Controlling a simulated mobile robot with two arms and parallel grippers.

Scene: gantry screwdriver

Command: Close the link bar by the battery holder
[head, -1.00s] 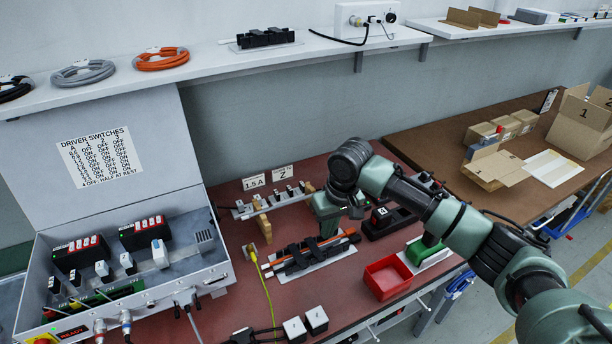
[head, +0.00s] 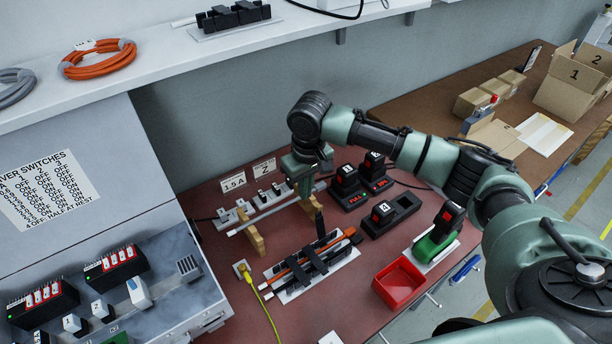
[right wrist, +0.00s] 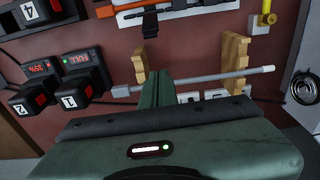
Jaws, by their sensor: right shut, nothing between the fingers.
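My right gripper (head: 302,185) is shut and empty, over a grey rod (head: 243,228) that rests across two wooden stands. In the right wrist view, my closed green fingers (right wrist: 157,78) come up in front of the rod (right wrist: 225,80), between the stands; whether they touch it I cannot tell. A terminal strip (head: 228,218) with small blocks lies just behind, under the "1.5 A" and "Z" cards. A green holder (head: 428,248) with a black and red battery stands at the right. I cannot tell for certain which part is the link bar. My left gripper is not in view.
Black chargers with batteries (head: 347,182) stand right of my gripper. In front lies a plate with black clamps and orange rods (head: 312,262). A red bin (head: 400,283) sits near the front edge. A switch cabinet (head: 170,265) stands at the left.

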